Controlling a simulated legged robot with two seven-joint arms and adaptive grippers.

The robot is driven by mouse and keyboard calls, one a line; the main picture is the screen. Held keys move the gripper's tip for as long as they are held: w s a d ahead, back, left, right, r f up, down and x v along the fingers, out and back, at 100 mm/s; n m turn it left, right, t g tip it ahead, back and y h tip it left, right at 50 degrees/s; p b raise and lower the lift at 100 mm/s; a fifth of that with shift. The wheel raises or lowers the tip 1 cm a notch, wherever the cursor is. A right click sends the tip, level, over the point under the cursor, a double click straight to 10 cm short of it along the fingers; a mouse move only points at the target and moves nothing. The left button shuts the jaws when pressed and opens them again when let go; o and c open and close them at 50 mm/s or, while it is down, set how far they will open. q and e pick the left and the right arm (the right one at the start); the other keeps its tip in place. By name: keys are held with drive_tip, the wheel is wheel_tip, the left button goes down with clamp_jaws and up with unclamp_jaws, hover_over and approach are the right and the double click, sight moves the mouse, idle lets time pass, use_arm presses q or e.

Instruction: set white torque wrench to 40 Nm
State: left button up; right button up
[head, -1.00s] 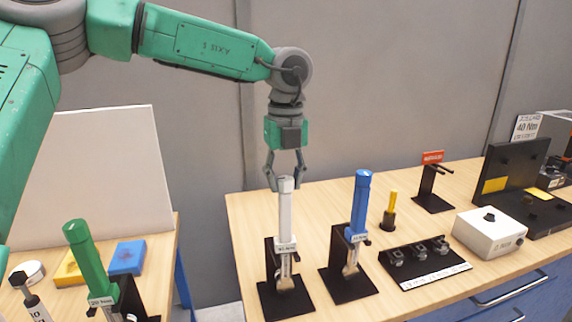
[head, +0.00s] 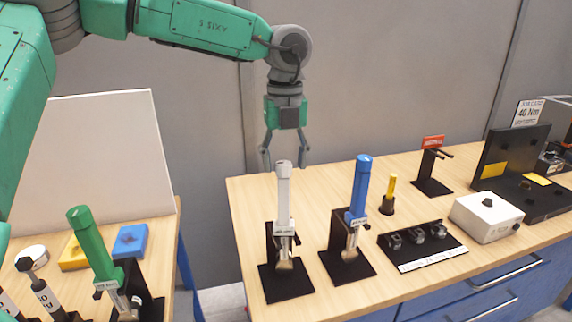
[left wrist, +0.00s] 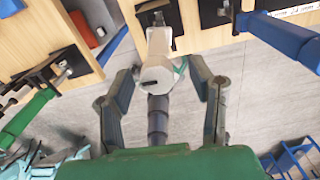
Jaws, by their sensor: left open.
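The white torque wrench (head: 284,205) stands upright in a black stand (head: 286,283) near the left end of the right-hand bench, handle up. My left gripper (head: 286,160) is open and hangs above and around the level of its handle top, pointing down. In the left wrist view the white handle (left wrist: 157,72) lies between and beyond the two spread fingers (left wrist: 160,92), and the fingers do not appear to touch it. The scale on the wrench is too small to read. A sign (head: 528,113) at the back right reads 40 Nm. My right gripper is not in view.
A blue wrench (head: 360,190) stands close on the right in its own stand. A green wrench (head: 92,245) stands on the left bench. A row of black clamps (head: 420,240) and a white box (head: 487,217) are further right. A gap separates the benches.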

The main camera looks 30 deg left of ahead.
sight(286, 162)
use_arm(q)
wheel_tip(286, 162, up, 11)
drive_tip(key=shift+d, duration=0.15)
drive_tip(key=shift+w, duration=0.1)
idle(0.4)
